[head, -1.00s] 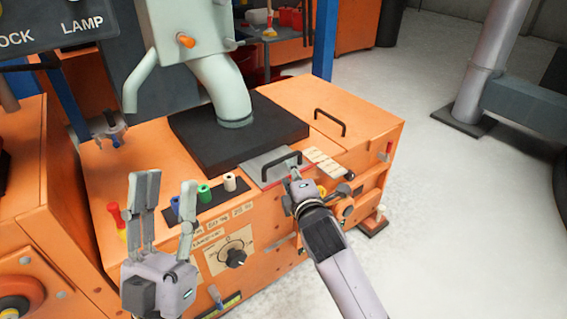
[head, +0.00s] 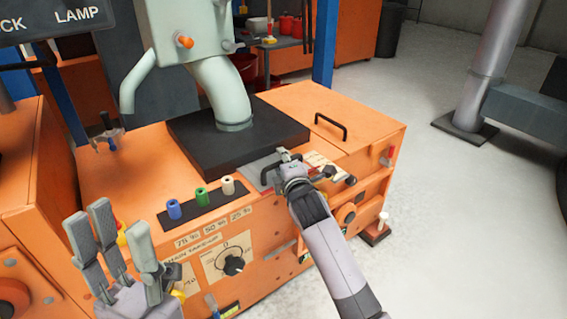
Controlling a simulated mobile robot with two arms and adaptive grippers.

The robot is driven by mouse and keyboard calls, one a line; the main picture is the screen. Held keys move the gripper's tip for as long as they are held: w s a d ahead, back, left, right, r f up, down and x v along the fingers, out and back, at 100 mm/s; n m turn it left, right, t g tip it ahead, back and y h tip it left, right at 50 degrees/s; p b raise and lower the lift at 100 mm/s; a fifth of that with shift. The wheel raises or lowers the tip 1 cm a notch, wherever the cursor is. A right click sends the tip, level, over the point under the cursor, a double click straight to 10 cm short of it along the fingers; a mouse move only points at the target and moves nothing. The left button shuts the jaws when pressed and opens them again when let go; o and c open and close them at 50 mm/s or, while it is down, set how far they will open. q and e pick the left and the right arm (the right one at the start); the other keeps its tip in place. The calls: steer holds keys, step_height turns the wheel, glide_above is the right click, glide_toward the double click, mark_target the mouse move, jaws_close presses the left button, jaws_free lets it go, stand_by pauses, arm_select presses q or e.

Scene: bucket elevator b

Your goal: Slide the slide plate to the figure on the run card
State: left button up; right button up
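The slide plate (head: 256,171) is a grey plate with a black bar handle (head: 266,168), at the front edge of the black block under the pale spout. My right gripper (head: 286,155) is at the right part of this handle and hides some of it and the plate. Whether its fingers are closed on the handle cannot be told. A cream card with print (head: 318,160), possibly the run card, lies just right of the gripper, partly covered and unreadable. My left gripper (head: 112,228) is open and empty at lower left, in front of the orange machine.
Blue, green and white pegs (head: 201,196) stand on a dark strip, with labels reading 75 %, 50 % and 25 % below. A dial (head: 233,264) is on the front face. Another black handle (head: 331,126) is on the right top. Open floor lies right.

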jaws_close()
stand_by(0.7)
